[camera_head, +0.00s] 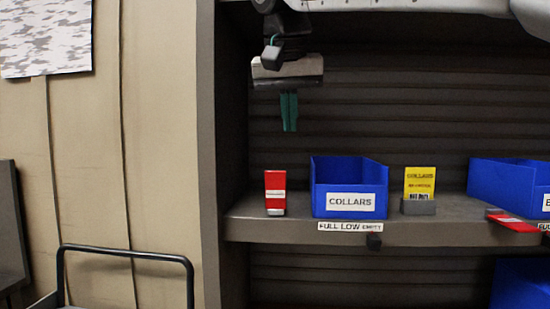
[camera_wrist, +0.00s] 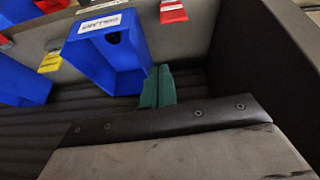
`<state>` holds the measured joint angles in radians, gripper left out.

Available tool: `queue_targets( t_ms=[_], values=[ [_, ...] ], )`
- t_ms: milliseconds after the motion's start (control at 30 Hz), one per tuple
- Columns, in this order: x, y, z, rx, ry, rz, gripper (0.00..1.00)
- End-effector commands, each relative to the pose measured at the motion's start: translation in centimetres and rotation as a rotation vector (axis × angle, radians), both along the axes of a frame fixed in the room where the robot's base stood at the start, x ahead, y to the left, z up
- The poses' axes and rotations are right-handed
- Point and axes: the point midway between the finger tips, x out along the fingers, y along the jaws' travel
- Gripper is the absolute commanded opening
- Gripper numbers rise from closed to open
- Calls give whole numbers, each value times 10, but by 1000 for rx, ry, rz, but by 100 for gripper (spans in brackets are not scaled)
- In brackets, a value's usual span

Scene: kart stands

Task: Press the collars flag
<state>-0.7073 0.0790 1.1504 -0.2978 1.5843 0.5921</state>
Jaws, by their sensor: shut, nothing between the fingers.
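A red flag-like piece with a white band (camera_head: 275,192) stands upright on the shelf, just left of the blue bin labelled COLLARS (camera_head: 320,200). In the wrist view the red piece (camera_wrist: 172,12) is at the top, beside the bin (camera_wrist: 135,60). A yellow card (camera_head: 420,181) reading COLLARS stands in a grey holder right of the bin; it also shows in the wrist view (camera_wrist: 50,63). My gripper (camera_head: 289,130) points down with its green fingers together and empty, above the shelf and apart from everything. Its fingers also show in the wrist view (camera_wrist: 157,88).
Another blue bin (camera_head: 505,185) and a flat-lying red piece (camera_head: 512,222) are at right. The stand's side post (camera_head: 222,150) borders the shelf at left.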

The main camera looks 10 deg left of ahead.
Motion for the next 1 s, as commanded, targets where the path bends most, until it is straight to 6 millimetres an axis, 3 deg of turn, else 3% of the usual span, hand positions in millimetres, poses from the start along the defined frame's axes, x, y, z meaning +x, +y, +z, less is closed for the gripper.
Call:
queue_targets(
  t_ms=[67, 200, 600, 767, 1000],
  values=[
    [-6, 16, 10, 24, -39, -17, 0],
    [-10, 27, 17, 49, -71, -42, 0],
    [-9, 27, 16, 51, -74, -46, 0],
    [-1, 27, 1, 49, -72, -46, 0],
    [23, 27, -43, 49, -71, -47, 0]
  ],
)
